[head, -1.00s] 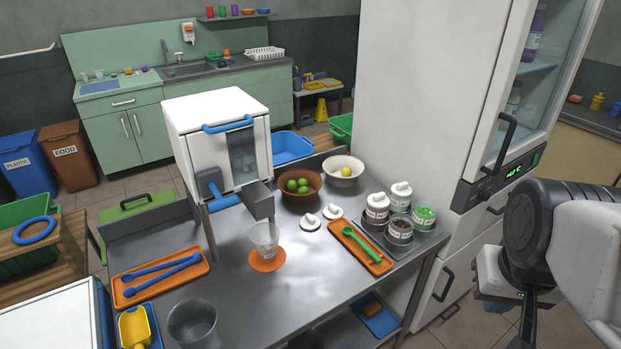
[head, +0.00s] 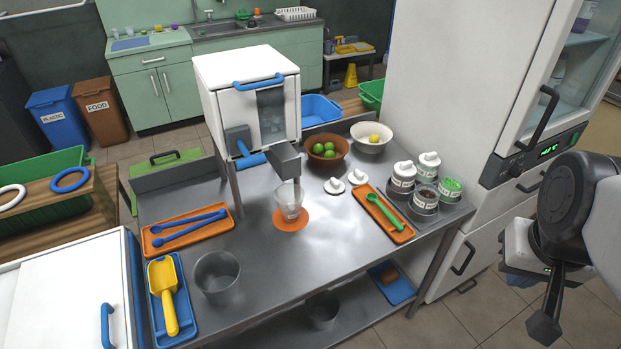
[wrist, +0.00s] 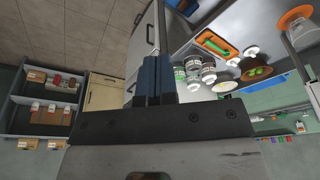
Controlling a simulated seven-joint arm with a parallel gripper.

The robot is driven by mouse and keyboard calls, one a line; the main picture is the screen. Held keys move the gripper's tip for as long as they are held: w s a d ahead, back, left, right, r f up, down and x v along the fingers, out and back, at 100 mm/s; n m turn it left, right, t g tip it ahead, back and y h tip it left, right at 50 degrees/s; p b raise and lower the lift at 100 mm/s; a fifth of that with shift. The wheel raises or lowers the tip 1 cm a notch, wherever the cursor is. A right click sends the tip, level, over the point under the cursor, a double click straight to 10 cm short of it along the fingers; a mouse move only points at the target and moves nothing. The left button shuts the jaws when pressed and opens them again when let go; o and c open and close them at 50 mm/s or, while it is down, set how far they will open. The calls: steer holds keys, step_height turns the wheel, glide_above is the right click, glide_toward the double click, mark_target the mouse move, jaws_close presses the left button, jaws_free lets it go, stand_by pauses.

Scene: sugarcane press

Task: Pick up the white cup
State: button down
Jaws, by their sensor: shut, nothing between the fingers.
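A pale, see-through whitish cup (head: 289,202) stands upright on an orange round mat (head: 290,220) under the press spout (head: 284,160), on the steel table. In the wrist view, a pale round shape, perhaps the cup (wrist: 297,22), shows by the orange mat at the upper right, partly cut off. My gripper (wrist: 153,72) is shut and empty, its blue fingers together. My arm hangs at the right of the head view, beyond the table's right edge and well apart from the cup.
The white press (head: 247,95) stands behind the cup. An orange tray with a green spoon (head: 382,212), several lidded jars (head: 403,176) and two bowls lie to its right. The tall fridge (head: 450,90) stands behind on the right.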

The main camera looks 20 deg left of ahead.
steer(key=c, duration=1.8)
jaws_free()
steer(key=shift+c, duration=0.2)
steer(key=o, duration=1.8)
steer(key=shift+o, duration=0.2)
steer(key=w+a+f+n+g+y, duration=0.25)
steer(key=w+a+n, duration=0.35)
steer(key=w+a, duration=0.35)
steer(key=w+a+f+n+g+y, duration=0.2)
steer(key=w+a+f+n+y, duration=0.15)
steer(key=w+a+n, duration=0.45)
steer(key=w+a+f+n+g+y, duration=0.1)
steer(key=w+a+f+n+y, duration=0.1)
steer(key=a, duration=0.5)
steer(key=w+a+f+n+g+y, duration=0.1)
steer(key=w+a+f+n+y, duration=0.1)
steer(key=w+a+f+n, duration=0.2)
steer(key=w+a+f+n+g+y, duration=0.1)
steer(key=w+a+f+n+y, duration=0.1)
steer(key=w+a+f, duration=0.5)
steer(key=a+f+n, duration=0.1)
steer(key=a+f, duration=0.1)
steer(key=a, duration=0.2)
steer(key=shift+w+g+y, duration=0.3)
steer(key=shift+w+g, duration=0.05)
